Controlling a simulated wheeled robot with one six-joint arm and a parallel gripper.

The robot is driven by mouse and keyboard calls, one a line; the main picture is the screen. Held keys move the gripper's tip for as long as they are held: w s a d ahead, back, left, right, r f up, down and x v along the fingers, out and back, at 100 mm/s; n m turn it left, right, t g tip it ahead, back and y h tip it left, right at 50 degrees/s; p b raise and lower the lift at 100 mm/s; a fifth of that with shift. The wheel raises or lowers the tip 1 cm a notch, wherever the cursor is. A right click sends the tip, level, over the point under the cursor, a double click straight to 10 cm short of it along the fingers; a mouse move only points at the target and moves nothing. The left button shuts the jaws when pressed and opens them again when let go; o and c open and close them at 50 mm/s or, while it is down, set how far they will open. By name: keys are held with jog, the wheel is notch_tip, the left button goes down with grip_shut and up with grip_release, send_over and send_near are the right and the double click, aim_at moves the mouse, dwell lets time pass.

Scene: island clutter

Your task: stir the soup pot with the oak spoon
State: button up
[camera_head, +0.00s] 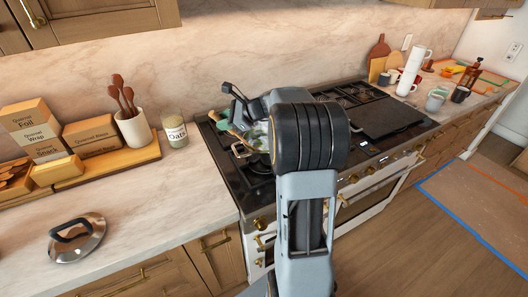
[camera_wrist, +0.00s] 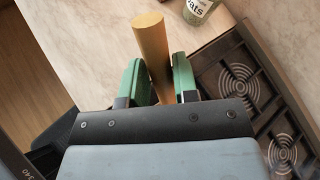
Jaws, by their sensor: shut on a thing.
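My gripper (camera_wrist: 157,78) is shut on the oak spoon (camera_wrist: 151,42); its green fingers press on both sides of the pale wooden handle. The spoon's far end is out of the wrist view. In the head view, my gripper is over the left part of the stove (camera_head: 248,200), mostly behind my own arm. The soup pot (camera_head: 240,152) seems to be the shiny metal piece there, largely hidden by my gripper and arm. I cannot tell whether the spoon is inside the pot.
A metal lid (camera_head: 78,240) with a dark handle lies on the left counter. An oats jar (camera_head: 175,131) and a white crock (camera_head: 134,130) of brown utensils stand left of the stove, beside several boxes (camera_head: 92,135). White cups (camera_head: 410,72) are stacked right of the stove.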

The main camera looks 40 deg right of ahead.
jog(key=d+p, duration=0.3)
jog(key=d, duration=0.4)
jog(key=shift+s+d, duration=0.2)
jog(key=shift+d, duration=0.2)
dwell(0.7)
dwell(0.4)
jog(key=shift+w+a+b, duration=0.2)
jog(key=shift+a+b, duration=0.2)
jog(key=shift+a, duration=1.3)
jog(key=shift+a+r, duration=0.1)
jog(key=shift+a, duration=0.25)
jog(key=shift+w+a+r+p, duration=0.1)
jog(key=shift+a+r+p, duration=0.5)
jog(key=shift+r, duration=0.25)
jog(key=shift+w+a+r+p, duration=0.1)
jog(key=shift+a+r+p, duration=0.45)
jog(key=shift+r, duration=0.35)
jog(key=shift+w+a+r+p, duration=0.1)
jog(key=shift+a+r+p, duration=0.45)
jog(key=shift+r, duration=0.3)
jog(key=shift+w+a+r, duration=0.1)
jog(key=shift+a+r, duration=0.7)
jog(key=shift+r, duration=0.3)
jog(key=shift+w+a+r, duration=0.1)
jog(key=shift+a+r, duration=0.65)
jog(key=shift+r, duration=0.35)
